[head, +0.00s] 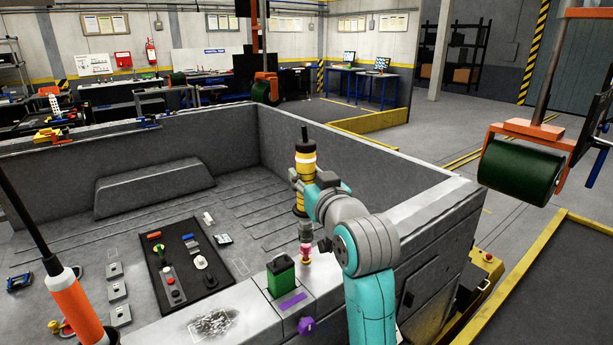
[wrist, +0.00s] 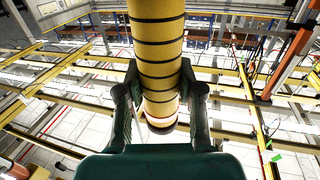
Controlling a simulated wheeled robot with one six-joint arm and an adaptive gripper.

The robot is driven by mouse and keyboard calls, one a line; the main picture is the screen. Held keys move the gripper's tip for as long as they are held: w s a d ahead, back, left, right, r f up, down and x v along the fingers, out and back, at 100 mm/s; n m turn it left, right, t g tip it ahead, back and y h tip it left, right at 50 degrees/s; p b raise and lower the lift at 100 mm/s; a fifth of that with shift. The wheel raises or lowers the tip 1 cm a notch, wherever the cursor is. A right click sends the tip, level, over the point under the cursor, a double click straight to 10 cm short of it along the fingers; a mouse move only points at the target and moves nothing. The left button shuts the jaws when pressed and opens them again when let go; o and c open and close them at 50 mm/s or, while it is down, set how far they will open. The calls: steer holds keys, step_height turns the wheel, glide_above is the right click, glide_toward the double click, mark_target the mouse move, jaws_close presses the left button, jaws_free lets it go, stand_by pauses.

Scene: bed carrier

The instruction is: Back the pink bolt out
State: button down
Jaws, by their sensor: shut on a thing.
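A yellow cylindrical tool with black bands (head: 305,149) stands roughly upright above the front right part of the grey bed carrier. My gripper (wrist: 160,100) is shut around this tool, one dark finger on each side; the tool's body (wrist: 160,58) fills the middle of the wrist view. In the head view my gripper is largely hidden behind my own wrist. The pink bolt (head: 305,248) stands on the carrier's front ledge below the tool. The wrist view does not show the bolt.
A green block (head: 281,275), a purple strip (head: 293,301) and a purple knob (head: 305,325) are close to the bolt. A black panel (head: 160,283) with small parts lies left. The carrier's wall (head: 425,205) rises to the right. A green roller (head: 521,170) hangs farther right.

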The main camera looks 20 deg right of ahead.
mark_target(309, 157)
steer(key=shift+f, duration=1.5)
stand_by(1.6)
steer(key=shift+r, duration=0.55)
stand_by(0.8)
steer(key=shift+r, duration=3.4)
steer(key=shift+s, duration=0.1)
